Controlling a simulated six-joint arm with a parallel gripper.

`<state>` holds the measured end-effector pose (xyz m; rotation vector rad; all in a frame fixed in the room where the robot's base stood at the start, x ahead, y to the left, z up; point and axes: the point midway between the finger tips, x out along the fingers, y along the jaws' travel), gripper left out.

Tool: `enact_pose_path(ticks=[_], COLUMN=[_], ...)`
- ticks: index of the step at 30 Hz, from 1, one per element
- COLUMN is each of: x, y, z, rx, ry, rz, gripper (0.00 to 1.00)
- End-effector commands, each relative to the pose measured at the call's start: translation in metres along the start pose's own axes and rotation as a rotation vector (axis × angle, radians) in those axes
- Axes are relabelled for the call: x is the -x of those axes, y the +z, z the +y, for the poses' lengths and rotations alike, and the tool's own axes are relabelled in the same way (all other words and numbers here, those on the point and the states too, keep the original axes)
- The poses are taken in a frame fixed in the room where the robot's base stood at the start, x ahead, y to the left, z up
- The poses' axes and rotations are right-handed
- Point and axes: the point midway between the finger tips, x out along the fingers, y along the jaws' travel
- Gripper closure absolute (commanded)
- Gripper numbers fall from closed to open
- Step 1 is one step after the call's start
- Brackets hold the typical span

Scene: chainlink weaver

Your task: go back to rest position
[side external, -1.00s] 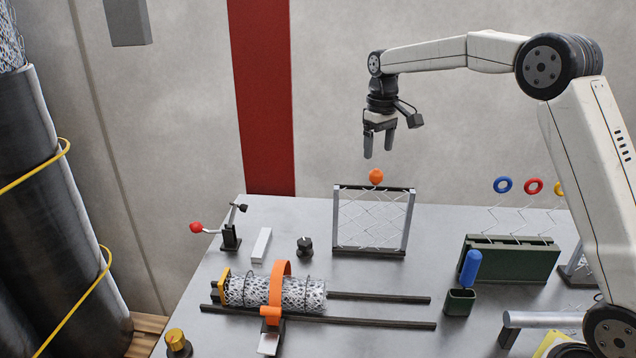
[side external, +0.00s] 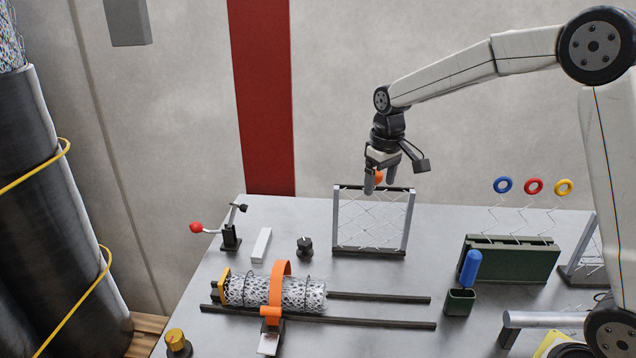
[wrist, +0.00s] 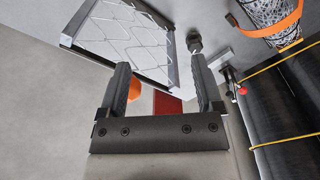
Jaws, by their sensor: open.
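My gripper (side external: 379,188) hangs from my arm just above the top of the upright wire-mesh frame (side external: 372,222), with its fingers pointing down. In the wrist view my gripper (wrist: 165,78) shows two separated fingers, open, with nothing clamped between them. An orange ball (side external: 379,177) shows between and behind the fingers in the side view, partly hidden by them. In the wrist view the orange ball (wrist: 134,90) is seen beside the left finger. I cannot tell whether the fingers touch it.
A green rack (side external: 510,260) holds wires with blue, red and yellow rings. A blue-handled tool (side external: 470,267) stands in a small green holder. A mesh roll (side external: 300,292) lies under an orange strap. A red-knobbed lever (side external: 229,235) stands at the left. Space above the table's left side is clear.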

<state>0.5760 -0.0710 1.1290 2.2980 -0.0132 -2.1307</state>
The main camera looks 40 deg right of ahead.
Motion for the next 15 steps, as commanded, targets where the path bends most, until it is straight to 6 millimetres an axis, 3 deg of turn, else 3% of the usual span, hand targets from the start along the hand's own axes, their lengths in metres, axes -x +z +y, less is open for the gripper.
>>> enact_pose_path(ticks=[15], x=[-0.050], y=[0.104], z=[-0.050], rx=[0.002], ry=[-0.001], rz=[0.091], gripper=[0.16])
